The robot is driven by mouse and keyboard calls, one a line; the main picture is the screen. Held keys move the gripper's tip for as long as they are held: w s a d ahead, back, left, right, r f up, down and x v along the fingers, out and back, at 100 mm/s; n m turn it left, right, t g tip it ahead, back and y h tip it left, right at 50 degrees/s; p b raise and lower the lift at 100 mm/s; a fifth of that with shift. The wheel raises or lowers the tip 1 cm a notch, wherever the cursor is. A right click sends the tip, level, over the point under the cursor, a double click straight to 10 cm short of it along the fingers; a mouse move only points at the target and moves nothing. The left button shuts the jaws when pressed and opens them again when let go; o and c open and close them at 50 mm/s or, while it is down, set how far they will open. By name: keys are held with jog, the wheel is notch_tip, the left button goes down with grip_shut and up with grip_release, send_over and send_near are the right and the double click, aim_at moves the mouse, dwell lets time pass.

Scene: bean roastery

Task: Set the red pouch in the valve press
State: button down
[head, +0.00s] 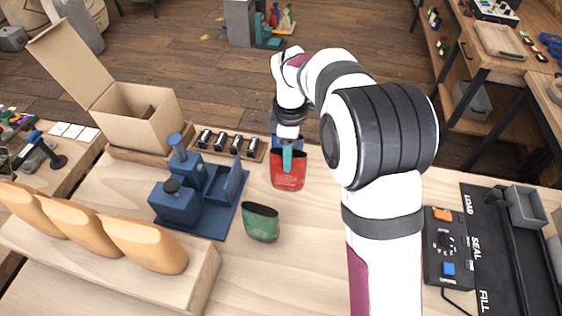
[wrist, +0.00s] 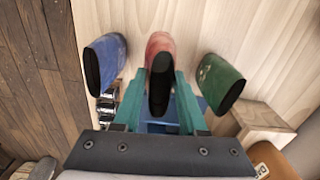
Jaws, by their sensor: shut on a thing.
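The red pouch (head: 287,176) stands upright with its open mouth up, and my gripper (head: 287,158) is shut on its upper part. In the wrist view the red pouch (wrist: 160,45) sits between the two teal fingers of my gripper (wrist: 160,88). I cannot tell whether its bottom touches the table. The valve press (head: 217,221), a dark blue device with blocks, knobs and a slanted plate on a flat base, stands left of the pouch. Part of it shows blue below the fingers in the wrist view.
A green pouch (head: 261,224) stands nearer, right of the press. A blue pouch (wrist: 107,58) is beside the red one, mostly hidden in the head view. A row of small dark items (head: 221,142), an open carton (head: 143,133) and wooden scoop-like shapes (head: 149,243) surround the press.

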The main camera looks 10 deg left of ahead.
jog(key=s+d+r+m, duration=0.2)
jog(key=d+r+m, duration=0.35)
jog(key=d, duration=0.35)
jog(key=s+d+r+m, duration=0.3)
jog(key=d+r+m, duration=0.1)
jog(key=d+m, duration=0.35)
jog(key=s+d+r+m, duration=0.2)
jog(key=d+r+m, duration=0.3)
jog(key=d, duration=0.4)
jog(key=w+a+f, duration=0.2)
jog(key=w+a, duration=0.1)
jog(key=a, duration=0.5)
jog(key=w+a+f+t, duration=0.1)
jog(key=w+a, duration=0.3)
jog(key=a, duration=0.3)
jog(key=w+a+f, duration=0.2)
jog(key=w+a, duration=0.1)
jog(key=a, duration=0.5)
jog(key=s+a+f, duration=0.2)
jog(key=a, duration=0.8)
jog(key=s+a+f, duration=0.1)
jog(key=s+a, duration=0.1)
jog(key=a, duration=0.7)
jog(key=s+f, duration=0.3)
jog(key=f, duration=0.6)
jog(key=shift+s+a+f+m+t, duration=0.25)
jog(key=shift+a+f+m+t, duration=0.05)
jog(key=shift+a+f+t, duration=0.1)
